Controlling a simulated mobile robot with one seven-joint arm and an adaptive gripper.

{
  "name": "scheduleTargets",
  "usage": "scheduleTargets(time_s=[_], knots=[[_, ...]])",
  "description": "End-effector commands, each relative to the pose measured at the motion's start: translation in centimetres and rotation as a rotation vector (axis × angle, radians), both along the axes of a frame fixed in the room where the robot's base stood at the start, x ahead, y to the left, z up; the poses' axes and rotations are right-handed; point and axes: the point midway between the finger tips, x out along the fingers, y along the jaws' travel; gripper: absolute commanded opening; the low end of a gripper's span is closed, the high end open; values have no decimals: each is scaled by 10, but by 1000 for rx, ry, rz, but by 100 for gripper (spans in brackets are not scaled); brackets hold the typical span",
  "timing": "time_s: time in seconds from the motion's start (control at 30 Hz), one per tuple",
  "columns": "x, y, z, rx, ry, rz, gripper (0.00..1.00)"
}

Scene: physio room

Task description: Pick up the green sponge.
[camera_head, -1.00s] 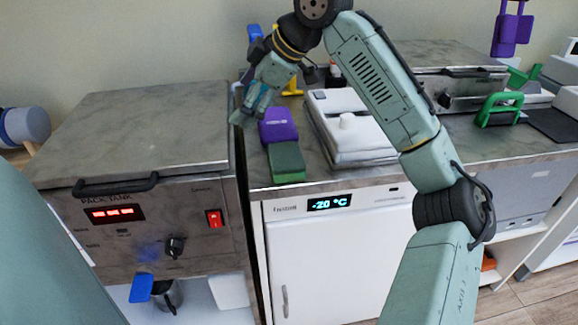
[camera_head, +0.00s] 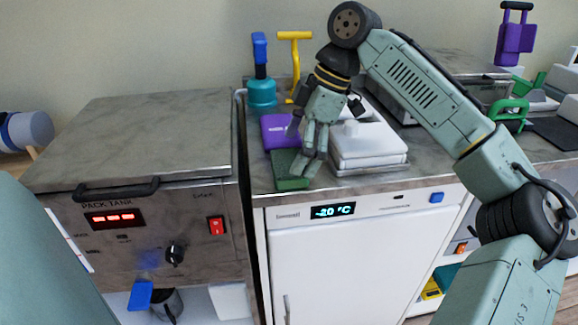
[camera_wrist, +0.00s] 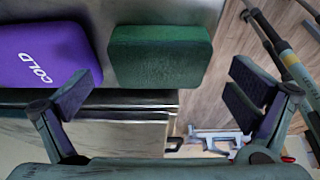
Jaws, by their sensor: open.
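The green sponge (camera_head: 288,170) is a dark green block on the counter near its front edge, in front of a purple cold pack (camera_head: 278,131). In the wrist view the sponge (camera_wrist: 160,56) lies at the top centre, ahead of and between my spread fingers, and the cold pack (camera_wrist: 45,55) is at the left. My gripper (camera_head: 302,168) is over the right part of the sponge in the head view and hides some of it. It also shows in the wrist view (camera_wrist: 160,98), open, with nothing between its fingers. I cannot tell whether a fingertip touches the sponge.
A white lidded box (camera_head: 368,142) stands close to the right of my gripper. A teal-and-blue tool (camera_head: 262,92) and a yellow T-handled tool (camera_head: 294,62) stand behind. The steel pack tank (camera_head: 140,140) is at the left. The counter's front edge is just before the sponge.

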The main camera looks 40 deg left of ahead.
Motion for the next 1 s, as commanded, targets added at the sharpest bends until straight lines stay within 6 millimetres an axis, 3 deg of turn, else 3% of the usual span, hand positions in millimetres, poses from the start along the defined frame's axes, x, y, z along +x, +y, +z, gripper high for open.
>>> scheduleTargets(time_s=[0.2, 0.43, 0.87, 1.0], knots=[[-6, 5, -19, -1, -1, 0, 100], [-6, 6, -20, 1, -1, 0, 99], [-6, 6, -20, 1, 0, 0, 70], [-6, 6, -20, 1, 0, 0, 67]])
